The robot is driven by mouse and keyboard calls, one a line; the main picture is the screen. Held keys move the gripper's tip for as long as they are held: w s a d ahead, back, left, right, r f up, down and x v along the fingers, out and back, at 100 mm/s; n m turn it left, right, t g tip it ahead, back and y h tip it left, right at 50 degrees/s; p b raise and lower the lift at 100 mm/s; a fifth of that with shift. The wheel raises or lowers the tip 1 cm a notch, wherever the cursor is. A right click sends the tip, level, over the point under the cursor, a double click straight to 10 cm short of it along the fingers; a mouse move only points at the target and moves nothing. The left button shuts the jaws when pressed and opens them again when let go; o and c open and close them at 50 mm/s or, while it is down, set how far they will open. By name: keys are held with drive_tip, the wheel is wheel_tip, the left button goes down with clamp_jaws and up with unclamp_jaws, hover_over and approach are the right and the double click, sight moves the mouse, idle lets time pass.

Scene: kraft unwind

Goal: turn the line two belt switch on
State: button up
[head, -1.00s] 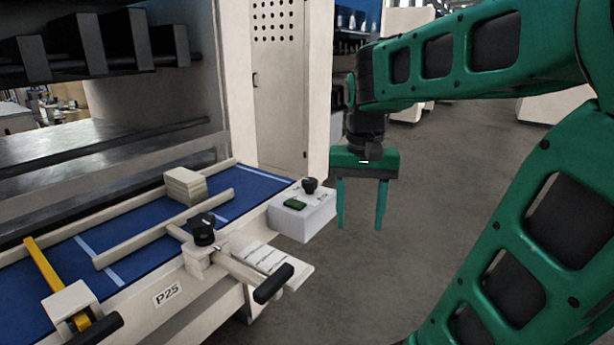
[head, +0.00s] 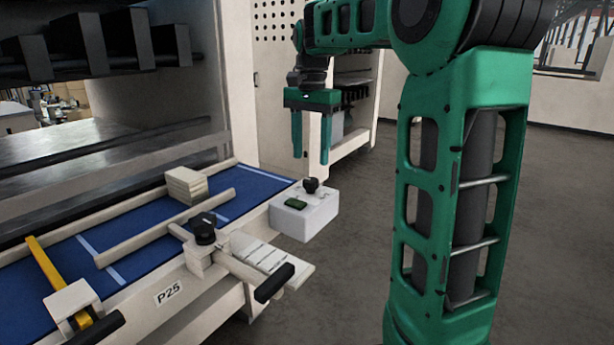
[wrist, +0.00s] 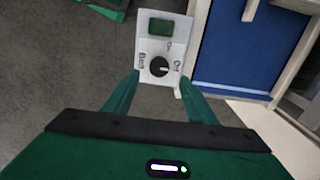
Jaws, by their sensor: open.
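The belt switch is a black rotary knob (head: 311,185) on top of a small white control box (head: 305,214) at the right end of the blue belt. A green button (head: 295,203) sits beside it. In the wrist view the knob (wrist: 159,67) has a light pointer mark, with lettering on both sides that seems to read "Off" and "Belt". My gripper (head: 311,160) is open and empty, pointing down above the knob. In the wrist view its fingers (wrist: 163,100) are apart with the knob between and beyond them, not visibly touching it.
A clamp with a black knob (head: 203,228) and a black handle (head: 273,283) stands left of and in front of the box. A machine cabinet (head: 278,90) rises behind. Floor right of the box is clear.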

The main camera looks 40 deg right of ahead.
sight(310, 180)
wheel_tip(310, 180, down, 7)
drive_tip(key=shift+r, duration=0.15)
drive_tip(key=shift+c, duration=0.5)
drive_tip(key=c, duration=0.9)
